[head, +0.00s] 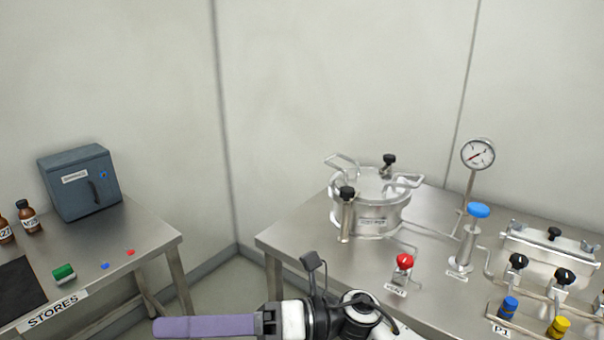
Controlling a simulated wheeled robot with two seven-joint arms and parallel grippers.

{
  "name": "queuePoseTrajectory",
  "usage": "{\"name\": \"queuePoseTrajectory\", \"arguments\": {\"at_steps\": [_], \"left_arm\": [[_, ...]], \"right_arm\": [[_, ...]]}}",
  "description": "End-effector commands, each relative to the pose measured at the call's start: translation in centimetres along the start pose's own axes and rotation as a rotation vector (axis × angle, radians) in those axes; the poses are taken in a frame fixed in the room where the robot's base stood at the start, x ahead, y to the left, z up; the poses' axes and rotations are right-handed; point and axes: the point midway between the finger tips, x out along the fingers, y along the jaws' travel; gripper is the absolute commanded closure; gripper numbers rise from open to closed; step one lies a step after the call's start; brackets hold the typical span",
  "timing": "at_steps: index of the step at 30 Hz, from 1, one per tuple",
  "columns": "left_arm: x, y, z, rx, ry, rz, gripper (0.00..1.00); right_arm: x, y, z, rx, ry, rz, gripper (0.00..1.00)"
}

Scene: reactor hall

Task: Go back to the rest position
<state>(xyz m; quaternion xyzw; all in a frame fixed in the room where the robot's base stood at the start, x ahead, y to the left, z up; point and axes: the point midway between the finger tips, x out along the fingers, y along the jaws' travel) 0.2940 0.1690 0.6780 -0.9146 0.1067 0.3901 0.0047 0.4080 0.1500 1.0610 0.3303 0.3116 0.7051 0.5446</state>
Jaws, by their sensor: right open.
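My right gripper (160,328) lies across the bottom edge of the head view, pointing left, with long purple fingers. It is open, and no object shows in it. It hangs in front of the gap between the two benches, apart from the things on them. The lower part of the gripper is cut off by the picture edge. My left gripper is not in view.
The right steel bench (290,242) carries a lidded vessel (372,215), a red knob (405,261), a gauge (478,154), a blue-topped valve (478,211) and piping. The left bench (150,240) holds a grey cabinet (80,183), brown bottles (29,217) and a green-topped item (64,273).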

Motion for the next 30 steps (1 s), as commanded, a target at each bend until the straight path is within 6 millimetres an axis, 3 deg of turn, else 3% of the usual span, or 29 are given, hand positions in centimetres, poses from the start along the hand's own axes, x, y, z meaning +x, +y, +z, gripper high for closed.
{"name": "queuePoseTrajectory", "arguments": {"at_steps": [2,6,8,11,15,17,21,24,27,30], "left_arm": [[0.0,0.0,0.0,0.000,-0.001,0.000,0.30],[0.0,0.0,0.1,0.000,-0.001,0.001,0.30],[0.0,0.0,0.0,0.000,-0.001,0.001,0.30],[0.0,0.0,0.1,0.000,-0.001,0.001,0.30],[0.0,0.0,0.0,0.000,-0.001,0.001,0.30],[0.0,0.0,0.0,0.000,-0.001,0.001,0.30],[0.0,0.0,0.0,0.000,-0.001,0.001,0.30],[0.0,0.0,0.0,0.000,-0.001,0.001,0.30],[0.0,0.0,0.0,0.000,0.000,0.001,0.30],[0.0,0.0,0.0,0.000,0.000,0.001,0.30]], "right_arm": [[-1.1,-0.5,1.4,0.197,-0.223,0.048,0.51],[-5.9,-3.5,3.2,0.560,-0.607,0.103,0.51],[-8.8,-5.6,2.9,0.721,-0.768,0.119,0.51],[-14.3,-9.7,0.6,0.995,-1.034,0.138,0.51],[-21.3,-14.7,-5.9,1.331,-1.362,0.144,0.51],[-23.9,-16.2,-9.4,1.460,-1.488,0.145,0.51],[-28.8,-18.3,-18.6,1.730,-1.762,0.135,0.51],[-31.2,-18.6,-24.8,1.883,-1.925,0.125,0.51],[-32.6,-18.2,-29.5,1.994,-2.048,0.117,0.51],[-33.4,-17.7,-32.5,2.061,-2.126,0.111,0.51]]}}
